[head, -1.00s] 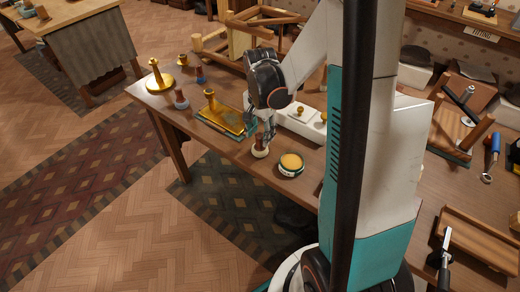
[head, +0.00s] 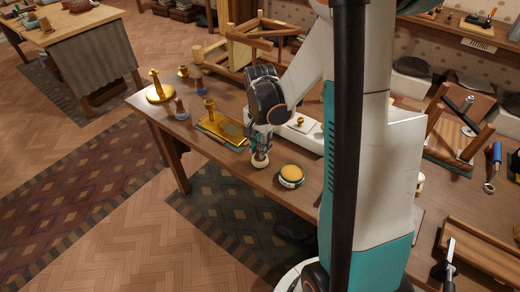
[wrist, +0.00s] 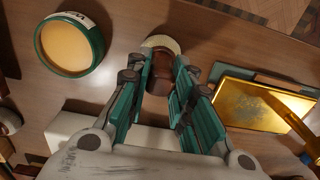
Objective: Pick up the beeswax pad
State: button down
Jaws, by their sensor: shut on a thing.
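The beeswax pad, a brown wooden knob on a round cream base (head: 260,161), stands near the front edge of the wooden table in the head view. In the wrist view its cream base (wrist: 160,43) shows beyond the fingertips, with the brown knob between them. My gripper (head: 262,151) is shut on the knob from above. Its teal fingers (wrist: 163,80) press on both sides of the knob in the wrist view. The base appears to be at table height; I cannot tell whether it touches the table.
A green tin of yellow wax (head: 291,175) stands close to the right of the pad. A gold tray with a post (head: 222,127) lies to the left. A white box (head: 306,137) is behind. A gold candlestick (head: 159,91) stands at the table's left end.

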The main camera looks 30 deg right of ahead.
notch_tip(320, 180, up, 20)
jog(key=p, duration=0.7)
jog(key=shift+f, duration=0.1)
jog(key=c, duration=1.9)
grip_release()
jog(key=shift+c, duration=0.2)
grip_shut()
jog(key=w+a+f+n, duration=0.2)
jog(key=a+f+n, duration=0.5)
jog(key=f, duration=0.1)
jog(key=w+a+f+n, duration=0.2)
jog(key=a+f+n, duration=0.5)
jog(key=f, duration=0.1)
jog(key=shift+w+a+b, duration=0.15)
jog(key=shift+w+b, duration=0.15)
jog(key=shift+w, duration=0.05)
